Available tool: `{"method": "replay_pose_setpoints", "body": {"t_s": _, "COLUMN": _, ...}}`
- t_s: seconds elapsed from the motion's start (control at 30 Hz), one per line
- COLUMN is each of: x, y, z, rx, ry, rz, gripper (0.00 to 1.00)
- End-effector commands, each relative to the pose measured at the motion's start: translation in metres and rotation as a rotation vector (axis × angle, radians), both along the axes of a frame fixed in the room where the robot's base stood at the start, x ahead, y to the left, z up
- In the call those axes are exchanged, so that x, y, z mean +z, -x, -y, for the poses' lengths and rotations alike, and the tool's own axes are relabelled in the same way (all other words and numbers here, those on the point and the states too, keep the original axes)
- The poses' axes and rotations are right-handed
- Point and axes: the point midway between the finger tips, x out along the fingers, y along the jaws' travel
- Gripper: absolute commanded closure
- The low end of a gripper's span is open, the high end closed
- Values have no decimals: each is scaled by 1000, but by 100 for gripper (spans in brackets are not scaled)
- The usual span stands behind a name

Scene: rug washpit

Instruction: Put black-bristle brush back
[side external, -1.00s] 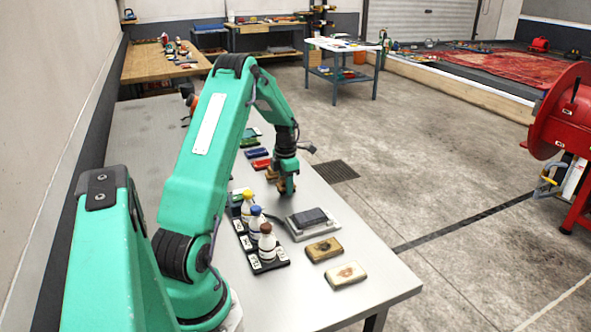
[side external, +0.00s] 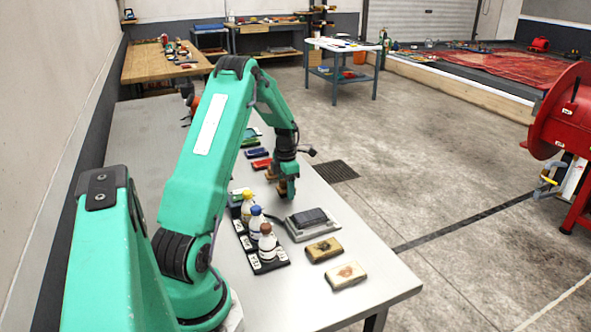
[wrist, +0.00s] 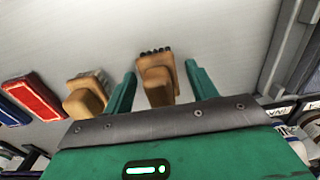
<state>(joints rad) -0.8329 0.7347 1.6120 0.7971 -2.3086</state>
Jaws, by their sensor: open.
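The black-bristle brush (wrist: 156,78) has a tan wooden body and a row of dark bristles at its far edge. In the wrist view it lies on the grey metal table between the two green fingers of my gripper (wrist: 159,69). My gripper is open, with visible gaps on both sides of the brush. A second tan brush (wrist: 86,98), with pale bristles, lies just left of the left finger. In the side view my gripper (side external: 286,196) is low over the table and largely hides the brushes.
Red (wrist: 33,97) and blue (wrist: 12,112) pieces lie left of the brushes. A black rack with capped bottles (side external: 265,243) and a grey scale-like device (side external: 313,224) stand nearer the camera. Two tan blocks (side external: 323,249) (side external: 346,275) lie near the table's right edge.

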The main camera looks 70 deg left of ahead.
Motion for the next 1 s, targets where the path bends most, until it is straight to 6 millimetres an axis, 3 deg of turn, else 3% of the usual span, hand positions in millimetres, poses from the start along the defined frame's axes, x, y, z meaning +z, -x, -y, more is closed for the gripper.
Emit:
{"method": "replay_pose_setpoints", "body": {"t_s": 0.27, "x": 18, "y": -1, "z": -1, "rx": 0, "ry": -2, "rz": 2, "gripper": 43}}
{"method": "replay_pose_setpoints", "body": {"t_s": 0.8, "x": 99, "y": -1, "z": -1, "rx": 0, "ry": -3, "rz": 2, "gripper": 43}}
{"method": "replay_pose_setpoints", "body": {"t_s": 1.0, "x": 118, "y": -1, "z": -1, "rx": 0, "ry": -2, "rz": 1, "gripper": 43}}
